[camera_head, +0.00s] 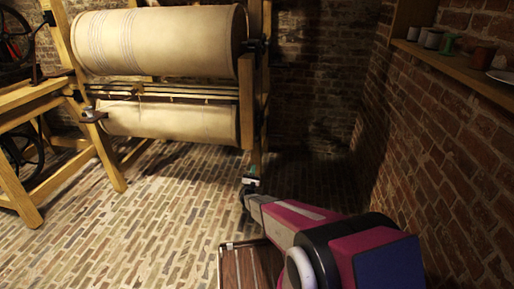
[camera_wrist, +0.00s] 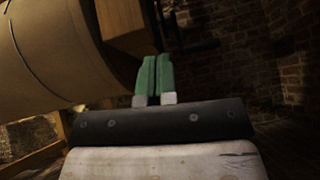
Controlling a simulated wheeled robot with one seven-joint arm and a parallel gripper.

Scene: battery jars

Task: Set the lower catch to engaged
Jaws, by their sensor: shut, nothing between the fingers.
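My gripper (camera_head: 252,171) is low by the foot of the loom's right wooden post in the head view. Its green fingers (camera_wrist: 153,78) are shut together and empty in the wrist view. The lower cloth roller (camera_head: 170,121) is up and to the left of my gripper in the head view. A dark fitting (camera_head: 258,46) sits at the right end of the upper roller (camera_head: 165,40). I cannot make out the lower catch for certain in either view, nor its setting. The wrist view is dark around the fingertips.
The wooden post (camera_wrist: 122,22) and a large pale roller (camera_wrist: 45,65) are close on the left in the wrist view. A brick wall (camera_head: 440,140) with a shelf (camera_head: 455,66) of spools stands at right. The brick floor (camera_head: 150,225) is clear at front left.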

